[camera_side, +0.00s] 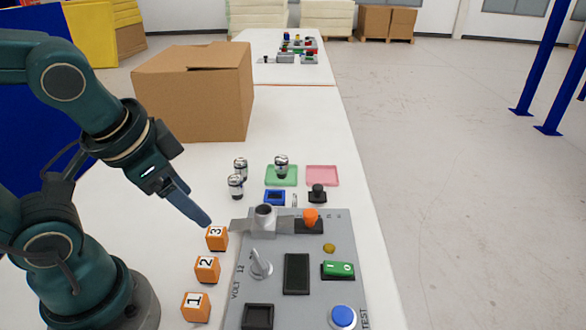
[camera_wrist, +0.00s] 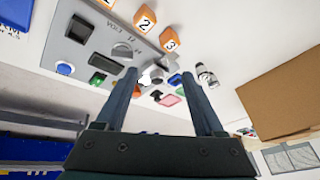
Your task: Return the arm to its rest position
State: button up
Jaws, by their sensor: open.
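My gripper (camera_side: 200,216) hangs above the white table, just above and left of the orange cube marked 3 (camera_side: 217,238). In the wrist view my gripper (camera_wrist: 168,88) shows two parallel fingers apart with nothing held between them. The grey control panel (camera_side: 265,272) lies on the table to the right of the gripper. Orange cubes marked 2 (camera_side: 207,269) and 1 (camera_side: 196,306) stand in a line along the panel's left side.
A large cardboard box (camera_side: 195,100) stands behind the arm. Several silver cylinders stand near a green tray (camera_side: 290,181) and a pink tray (camera_side: 322,176). One cylinder (camera_side: 281,166) is on the green tray. Open floor lies right of the table (camera_side: 300,115).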

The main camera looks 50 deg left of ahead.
jog(key=shift+s+d+r+n+t+h, duration=0.1)
jog(key=shift+d+r+n+t+h, duration=0.2)
jog(key=shift+d, duration=0.3)
jog(key=shift+d+r+n+t+h, duration=0.2)
jog(key=shift+d+r+n+h, duration=0.2)
jog(key=shift+d, duration=0.15)
dwell(0.4)
